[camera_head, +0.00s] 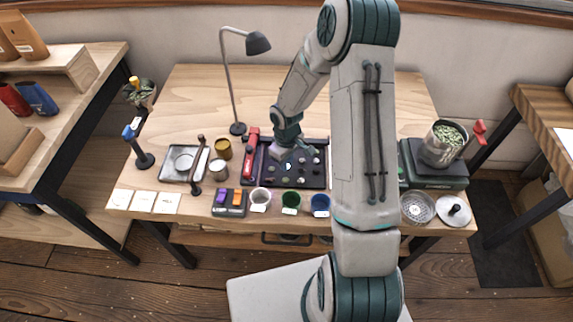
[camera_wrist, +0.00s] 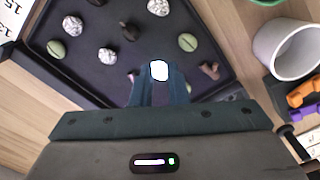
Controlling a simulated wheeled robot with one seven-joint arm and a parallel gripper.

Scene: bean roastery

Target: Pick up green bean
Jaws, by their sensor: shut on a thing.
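A dark tray (camera_head: 258,178) on the wooden bench holds several small pieces. In the wrist view, one green bean (camera_wrist: 56,48) lies at the left of the tray and another green bean (camera_wrist: 187,42) lies right of centre, beyond my fingertips. My gripper (camera_wrist: 159,78) is low over the tray, with its fingers close together around a bright, glaring white piece (camera_wrist: 159,70). The glare hides what that piece is. Both green beans are apart from the fingers. In the head view my gripper (camera_head: 284,153) is over the tray's upper part, its fingertips hard to make out.
Speckled silvery pieces (camera_wrist: 158,7) and dark brown pieces share the tray. A white cup (camera_head: 261,200), green cup (camera_head: 291,202) and blue cup (camera_head: 320,204) stand along its front. A red tool (camera_head: 251,152) lies at its left. A desk lamp (camera_head: 238,128) stands behind left.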

